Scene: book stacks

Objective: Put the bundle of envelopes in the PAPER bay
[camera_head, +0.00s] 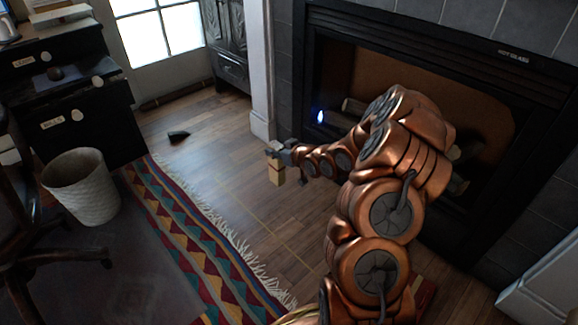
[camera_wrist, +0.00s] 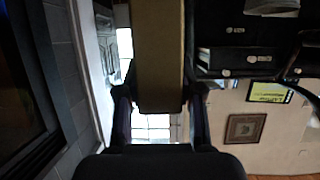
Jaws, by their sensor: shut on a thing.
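My gripper (camera_head: 279,157) is shut on the bundle of envelopes (camera_head: 277,175), a tan block that hangs below the fingers above the wooden floor. In the wrist view the bundle (camera_wrist: 158,50) is a brown slab between my gripper's two dark fingers (camera_wrist: 160,100). I cannot tell which place is the PAPER bay. Thin yellow lines (camera_head: 205,172) run across the floor near the bundle.
A white wastebasket (camera_head: 82,190) stands on the left, beside a dark chair (camera_head: 30,250). A patterned rug (camera_head: 190,240) lies in front. A small dark object (camera_head: 178,136) lies on the floor. A black fireplace (camera_head: 480,80) is on the right. The middle floor is mostly clear.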

